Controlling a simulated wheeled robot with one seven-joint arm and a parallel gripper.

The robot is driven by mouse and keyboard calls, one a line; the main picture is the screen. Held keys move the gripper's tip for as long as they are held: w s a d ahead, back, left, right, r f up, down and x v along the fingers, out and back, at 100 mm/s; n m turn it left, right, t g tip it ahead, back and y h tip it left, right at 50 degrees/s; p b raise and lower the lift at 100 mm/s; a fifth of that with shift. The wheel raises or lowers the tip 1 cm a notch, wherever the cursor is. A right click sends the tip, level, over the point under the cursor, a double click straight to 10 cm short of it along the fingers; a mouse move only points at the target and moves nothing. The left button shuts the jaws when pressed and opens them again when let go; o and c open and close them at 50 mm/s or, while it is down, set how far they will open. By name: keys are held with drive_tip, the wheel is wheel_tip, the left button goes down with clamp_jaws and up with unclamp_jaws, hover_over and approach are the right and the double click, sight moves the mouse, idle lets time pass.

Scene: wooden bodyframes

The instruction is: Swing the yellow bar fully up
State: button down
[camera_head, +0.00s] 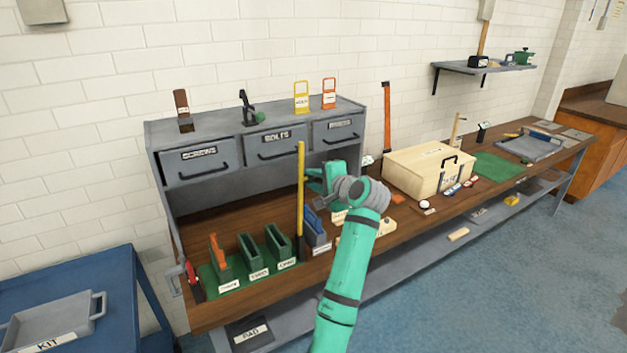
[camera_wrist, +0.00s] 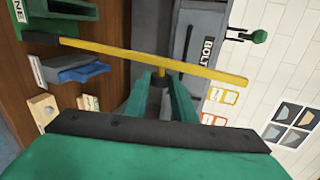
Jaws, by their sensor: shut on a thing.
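The yellow bar (camera_head: 300,190) stands close to upright in the head view, in front of the grey drawer cabinet. In the wrist view the yellow bar (camera_wrist: 205,73) runs across the picture, with a dark piece at its left end. A short stem with a dark knob (camera_wrist: 160,80) sticks out from its middle. My gripper (camera_head: 312,188) is at mid-height of the bar, on its right side. In the wrist view my gripper's green fingers (camera_wrist: 158,88) are shut around the knob of the bar. The bar's pivot is hard to make out.
Green bins (camera_head: 252,258) and a blue-grey bin (camera_head: 315,228) stand on the bench near the bar's foot. The cabinet (camera_head: 240,160) with labelled drawers is behind it. A wooden box (camera_head: 425,172) stands to the right. Open space lies above the bar.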

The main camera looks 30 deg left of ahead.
drive_tip(key=shift+r, duration=0.15)
drive_tip(key=c, duration=1.5)
unclamp_jaws()
drive_tip(key=shift+a, duration=0.1)
drive_tip(key=shift+o, duration=0.2)
drive_tip(key=v, duration=1.1)
drive_tip(key=shift+f, duration=0.25)
